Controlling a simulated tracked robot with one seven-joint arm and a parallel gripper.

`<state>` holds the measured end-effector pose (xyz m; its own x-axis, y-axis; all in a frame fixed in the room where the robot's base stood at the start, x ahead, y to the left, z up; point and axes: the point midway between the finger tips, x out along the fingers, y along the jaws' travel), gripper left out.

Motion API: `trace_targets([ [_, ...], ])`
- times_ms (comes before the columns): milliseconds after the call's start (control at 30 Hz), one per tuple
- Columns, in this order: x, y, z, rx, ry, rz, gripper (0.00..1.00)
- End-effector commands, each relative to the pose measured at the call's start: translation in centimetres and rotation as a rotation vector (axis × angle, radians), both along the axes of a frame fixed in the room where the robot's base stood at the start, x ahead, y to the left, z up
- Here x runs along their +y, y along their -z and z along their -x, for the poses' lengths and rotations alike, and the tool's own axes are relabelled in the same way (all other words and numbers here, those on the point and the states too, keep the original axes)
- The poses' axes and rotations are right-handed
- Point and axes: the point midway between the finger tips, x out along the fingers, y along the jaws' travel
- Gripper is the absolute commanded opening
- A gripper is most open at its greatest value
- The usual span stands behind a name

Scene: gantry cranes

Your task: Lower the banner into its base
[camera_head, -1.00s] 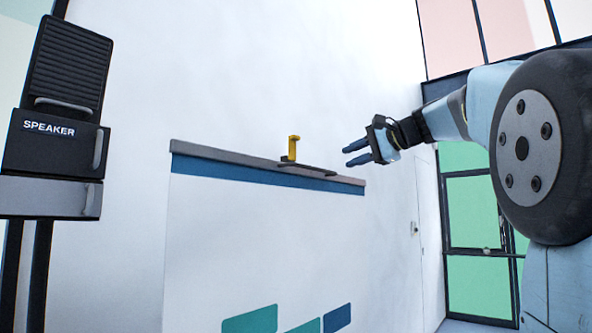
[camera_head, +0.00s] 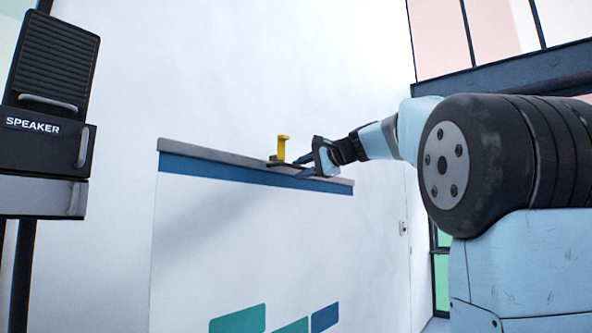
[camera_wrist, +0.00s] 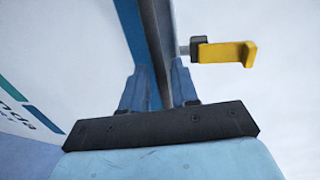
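The banner (camera_head: 250,235) is a wide white panel with a blue stripe and a grey top rail (camera_head: 210,156), standing upright in the head view. A yellow hook-like handle (camera_head: 282,147) stands up from a dark plate on the rail, left of my gripper. My gripper (camera_head: 303,165) is at the right part of the rail. In the wrist view my fingers (camera_wrist: 159,68) are apart, one on each side of the rail (camera_wrist: 160,40), with the yellow handle (camera_wrist: 228,54) beyond to the right. Contact with the rail is not clear. The banner's lower edge and base are out of view.
A black speaker (camera_head: 45,135) on a stand is at the left edge. A white wall (camera_head: 250,70) rises behind the banner. Green and pink panes in dark frames are at the right.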

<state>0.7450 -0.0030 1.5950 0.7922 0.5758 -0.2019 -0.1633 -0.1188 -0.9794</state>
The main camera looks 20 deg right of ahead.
Motion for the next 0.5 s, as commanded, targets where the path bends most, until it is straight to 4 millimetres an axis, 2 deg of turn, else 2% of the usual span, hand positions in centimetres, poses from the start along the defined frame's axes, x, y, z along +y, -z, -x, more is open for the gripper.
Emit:
trace_targets([
  [400, 0.44, 0.13, -0.64, -0.002, 0.001, 0.0, 0.29],
  [500, 0.43, 0.13, -0.64, -0.002, 0.001, 0.0, 0.21],
])
